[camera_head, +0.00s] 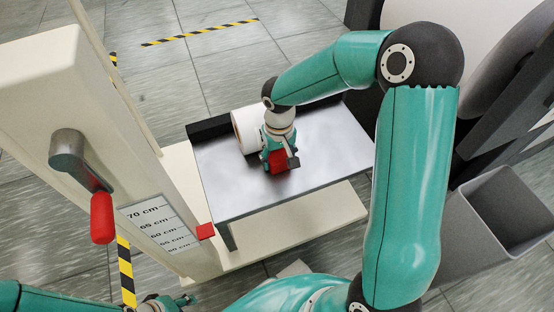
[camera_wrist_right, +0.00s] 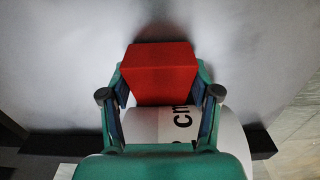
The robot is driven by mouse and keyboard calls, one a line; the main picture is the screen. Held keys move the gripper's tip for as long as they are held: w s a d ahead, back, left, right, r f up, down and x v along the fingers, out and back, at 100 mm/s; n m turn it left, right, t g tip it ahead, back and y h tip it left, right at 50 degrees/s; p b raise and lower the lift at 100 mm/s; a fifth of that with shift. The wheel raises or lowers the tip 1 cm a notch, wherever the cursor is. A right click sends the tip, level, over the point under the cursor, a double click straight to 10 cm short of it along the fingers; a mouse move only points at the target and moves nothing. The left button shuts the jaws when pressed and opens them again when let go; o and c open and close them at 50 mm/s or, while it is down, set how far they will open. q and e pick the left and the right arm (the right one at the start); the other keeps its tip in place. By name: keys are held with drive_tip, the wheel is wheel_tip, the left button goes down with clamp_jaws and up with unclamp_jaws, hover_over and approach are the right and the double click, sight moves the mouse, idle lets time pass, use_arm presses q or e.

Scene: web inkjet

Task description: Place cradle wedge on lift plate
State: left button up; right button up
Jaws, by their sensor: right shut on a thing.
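The red cradle wedge (camera_head: 279,161) is between the fingers of my right gripper (camera_head: 280,150), which is shut on it. The wedge is over the grey metal lift plate (camera_head: 235,193), right beside a white roll (camera_head: 242,130). In the right wrist view, the wedge (camera_wrist_right: 160,72) sits between both fingers of the right gripper (camera_wrist_right: 160,92), with the roll (camera_wrist_right: 142,124) close behind it, partly hidden. I cannot tell whether the wedge touches the plate. My left gripper (camera_head: 172,301) shows only partly at the bottom edge, and its opening is unclear.
A black bar (camera_head: 208,127) runs along the plate's far edge. A cream column with a red-handled crank (camera_head: 102,217) and a centimetre scale (camera_head: 160,225) stands at left; a red pointer (camera_head: 205,231) is beside the scale. A grey bin (camera_head: 495,225) stands at right.

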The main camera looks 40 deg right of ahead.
sight(279, 157)
use_arm(q)
drive_tip(key=shift+f, duration=0.2)
use_arm(e)
drive_tip(key=shift+s+f, duration=0.1)
drive_tip(key=shift+f, duration=0.15)
use_arm(q)
drive_tip(key=shift+f, duration=0.1)
use_arm(e)
drive_tip(key=shift+f, duration=0.2)
drive_tip(key=o, duration=1.2)
drive_tip(key=shift+r, duration=0.1)
drive_tip(key=shift+r, duration=0.3)
use_arm(q)
wheel_tip(279, 157, up, 4)
drive_tip(key=p, duration=0.4)
use_arm(e)
wheel_tip(279, 157, up, 12)
drive_tip(key=shift+f, duration=0.15)
